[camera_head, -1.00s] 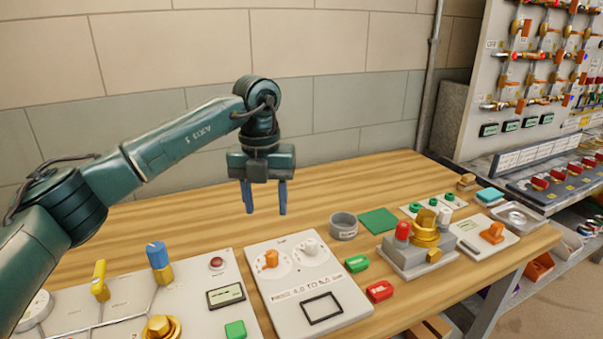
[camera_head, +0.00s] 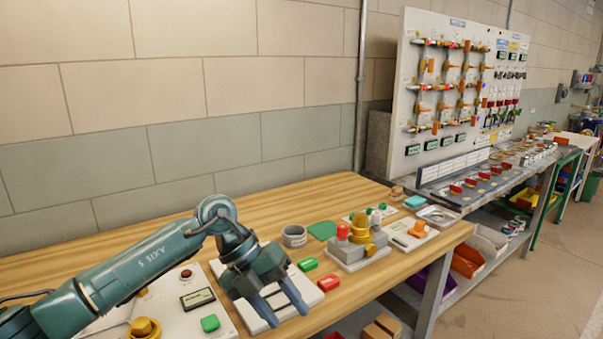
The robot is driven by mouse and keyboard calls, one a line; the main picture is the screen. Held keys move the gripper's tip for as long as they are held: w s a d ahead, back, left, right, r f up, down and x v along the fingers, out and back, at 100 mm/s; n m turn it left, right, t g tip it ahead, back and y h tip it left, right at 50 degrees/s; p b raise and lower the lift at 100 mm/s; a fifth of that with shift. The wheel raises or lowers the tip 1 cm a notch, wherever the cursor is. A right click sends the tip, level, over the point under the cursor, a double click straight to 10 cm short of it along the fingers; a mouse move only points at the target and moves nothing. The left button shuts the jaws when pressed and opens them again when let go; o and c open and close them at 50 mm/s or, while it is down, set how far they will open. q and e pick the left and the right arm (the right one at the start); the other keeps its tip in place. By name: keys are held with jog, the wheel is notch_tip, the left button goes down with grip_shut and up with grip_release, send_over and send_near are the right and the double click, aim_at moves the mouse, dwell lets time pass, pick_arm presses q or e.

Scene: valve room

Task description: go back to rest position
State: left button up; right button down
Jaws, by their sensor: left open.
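My left gripper (camera_head: 284,304) is open and empty. Its two blue-grey fingers point down in front of the white panel with a black-framed window (camera_head: 258,318) and hide much of that panel, including its knobs. My left arm (camera_head: 135,275) comes in from the lower left and covers part of the larger control panel (camera_head: 226,323). I cannot tell whether the fingers touch anything. My right gripper is not in view.
On the wooden table (camera_head: 120,254) are a red block (camera_head: 328,283), a green block (camera_head: 307,264), a grey cup (camera_head: 294,236), a green pad (camera_head: 322,231) and a brass valve fixture (camera_head: 361,240). A valve board (camera_head: 445,75) stands behind right. The table's back left is clear.

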pick_arm(q)
jog(key=s+d+r+n+t+h+p, duration=0.1)
jog(key=s+d+r+n+t+h, duration=0.15)
jog(key=s+d+h, duration=0.35)
jog(key=s+d+r+n+t+h+p, duration=0.15)
jog(key=d+n+h, duration=0.25)
jog(key=h, duration=0.4)
jog(key=w+a+f+n+t+y, duration=0.1)
jog(key=a+f+n+t+y, duration=0.35)
jog(key=n+t, duration=0.45)
jog(key=a+f+n+t+y, duration=0.4)
jog(key=a+n+t+y, duration=0.15)
jog(key=n, duration=0.55)
jog(key=s+a+f+n+g+y, duration=0.2)
jog(key=s+a+f+n+y, duration=0.1)
jog(key=f, duration=0.5)
jog(key=s+a+f+n+g+y+p, duration=0.1)
jog(key=s+a+f+n+g+y, duration=0.2)
jog(key=s+a+f, duration=0.5)
jog(key=s+n+y, duration=0.1)
jog(key=s+n, duration=0.1)
jog(key=shift+s+p, duration=0.3)
jog(key=shift+g, duration=0.25)
